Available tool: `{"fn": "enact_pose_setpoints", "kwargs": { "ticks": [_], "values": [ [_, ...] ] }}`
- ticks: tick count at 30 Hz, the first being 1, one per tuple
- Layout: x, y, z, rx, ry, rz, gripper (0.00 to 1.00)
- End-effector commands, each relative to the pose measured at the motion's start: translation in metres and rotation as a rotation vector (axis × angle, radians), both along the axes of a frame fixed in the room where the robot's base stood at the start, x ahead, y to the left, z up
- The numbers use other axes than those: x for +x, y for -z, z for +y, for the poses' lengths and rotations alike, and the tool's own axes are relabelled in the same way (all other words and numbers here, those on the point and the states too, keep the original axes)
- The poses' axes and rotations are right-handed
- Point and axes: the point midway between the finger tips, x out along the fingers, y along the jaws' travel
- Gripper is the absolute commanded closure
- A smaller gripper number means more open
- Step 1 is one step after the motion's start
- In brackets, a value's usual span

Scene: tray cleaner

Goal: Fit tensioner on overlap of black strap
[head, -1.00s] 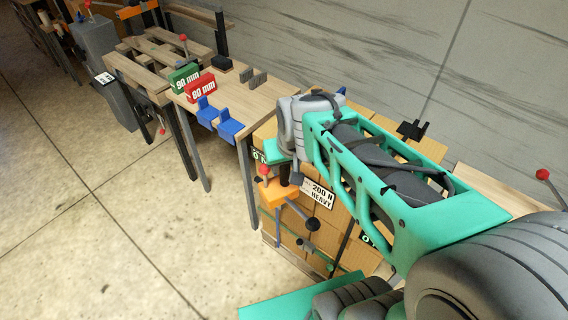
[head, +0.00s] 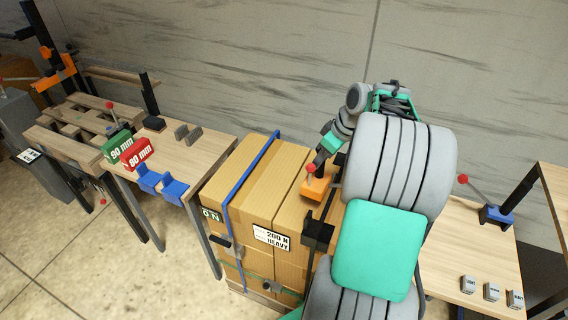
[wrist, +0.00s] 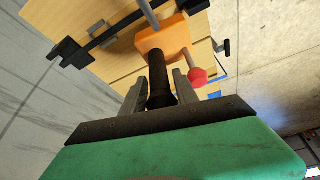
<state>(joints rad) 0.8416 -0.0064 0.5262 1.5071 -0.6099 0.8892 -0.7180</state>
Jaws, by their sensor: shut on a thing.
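The tensioner has an orange body (head: 315,188) with a red-knobbed lever and a black handle. My gripper (head: 321,160) is shut on the black handle, which shows between the fingers in the wrist view (wrist: 160,88). The orange body, also in the wrist view (wrist: 164,40), hangs over the top of the cartons near the black strap. The black strap (wrist: 105,38) crosses the carton top and passes behind the tensioner. In the head view a black fitting (head: 318,232) sits at the carton edge by the strap. Contact between tensioner and strap cannot be told; the overlap is hidden.
The carton stack (head: 245,185) carries a blue strap (head: 251,167) and a "200 N HEAVY" label (head: 270,238). A right bench (head: 450,250) holds small grey blocks.

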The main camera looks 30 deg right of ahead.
Motion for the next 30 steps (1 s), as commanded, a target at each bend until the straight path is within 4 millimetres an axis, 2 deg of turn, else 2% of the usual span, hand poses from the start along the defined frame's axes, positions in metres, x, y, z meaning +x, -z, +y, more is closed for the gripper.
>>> {"fn": "enact_pose_setpoints", "kwargs": {
  "ticks": [1,3,7,17,30],
  "values": [
    [-0.005,-0.006,-0.015,-0.003,-0.011,-0.003,1.00],
    [-0.012,-0.005,-0.029,-0.003,-0.034,-0.002,1.00],
    [-0.020,-0.005,-0.043,-0.005,-0.059,-0.004,1.00],
    [-0.021,0.009,-0.046,-0.004,-0.064,-0.004,1.00],
    [-0.021,0.043,-0.046,-0.004,-0.063,-0.003,1.00]
  ]
}}
